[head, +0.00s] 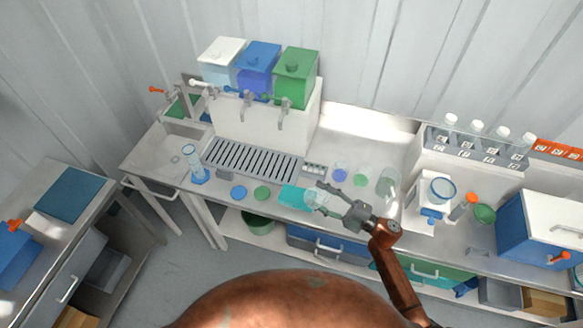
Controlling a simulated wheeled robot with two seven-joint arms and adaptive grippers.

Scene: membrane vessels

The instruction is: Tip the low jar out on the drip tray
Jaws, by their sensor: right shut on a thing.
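The drip tray (250,160) is a dark slatted grille set in the bench top under the taps. My right gripper (322,197) reaches in from the lower right and is shut on a small clear jar (316,196), which looks like the low jar. The jar is beside the teal mat (292,197), to the right of and nearer than the drip tray. Its contents and exact tilt are too small to tell, and the fingers hide part of it. My left gripper is not in view.
White, blue and green tanks (257,68) with taps stand behind the tray. A clear cylinder on a blue foot (193,165) stands left of the tray. Blue (239,192) and green (262,193) discs lie in front. A larger clear vessel (388,181) stands to the right.

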